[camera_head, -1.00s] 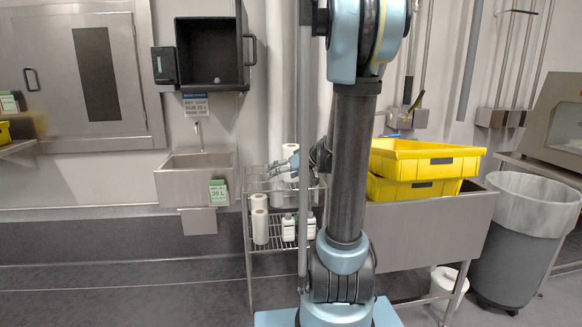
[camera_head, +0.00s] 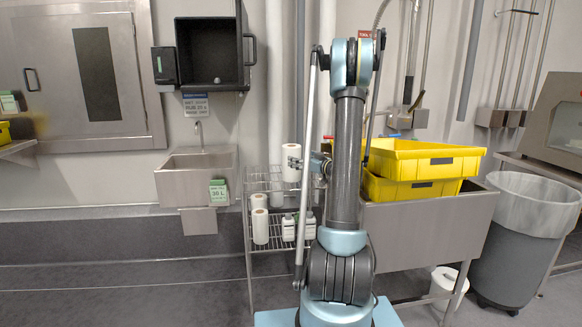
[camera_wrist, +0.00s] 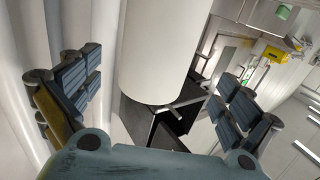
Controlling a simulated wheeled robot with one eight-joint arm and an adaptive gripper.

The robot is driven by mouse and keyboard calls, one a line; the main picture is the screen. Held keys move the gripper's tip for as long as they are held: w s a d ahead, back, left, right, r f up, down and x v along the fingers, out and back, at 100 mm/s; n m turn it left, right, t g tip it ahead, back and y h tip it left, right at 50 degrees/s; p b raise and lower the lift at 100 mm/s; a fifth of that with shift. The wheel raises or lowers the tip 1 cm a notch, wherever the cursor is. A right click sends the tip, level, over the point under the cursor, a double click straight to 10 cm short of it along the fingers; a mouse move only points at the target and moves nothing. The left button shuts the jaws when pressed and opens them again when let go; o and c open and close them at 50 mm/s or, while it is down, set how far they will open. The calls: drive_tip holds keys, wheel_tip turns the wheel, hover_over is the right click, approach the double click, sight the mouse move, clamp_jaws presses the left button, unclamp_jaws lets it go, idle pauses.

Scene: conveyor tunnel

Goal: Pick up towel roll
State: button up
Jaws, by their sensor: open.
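A white towel roll (camera_head: 291,162) stands upright at the top of the wire rack. In the wrist view, the white roll (camera_wrist: 162,50) fills the upper middle, between the directions of my two fingers. My gripper (camera_head: 308,163) is beside the roll on its right in the head view. In the wrist view, my gripper (camera_wrist: 155,78) has its blue padded fingers spread wide, with visible space on both sides of the roll. Whether either finger touches the roll is not clear. My arm hides part of the rack's right side.
The wire rack (camera_head: 247,219) holds more white rolls (camera_head: 260,226) and white bottles (camera_head: 289,228) lower down. Yellow bins (camera_head: 424,150) sit in a steel basin right of my arm. A grey trash can (camera_head: 519,245) stands farther right. A steel sink (camera_head: 196,180) is left of the rack.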

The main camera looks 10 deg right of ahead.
drive_tip(key=x, duration=0.7)
drive_tip(key=shift+w+f, duration=0.35)
drive_tip(key=shift+d, duration=0.15)
drive_tip(key=c, duration=1.3)
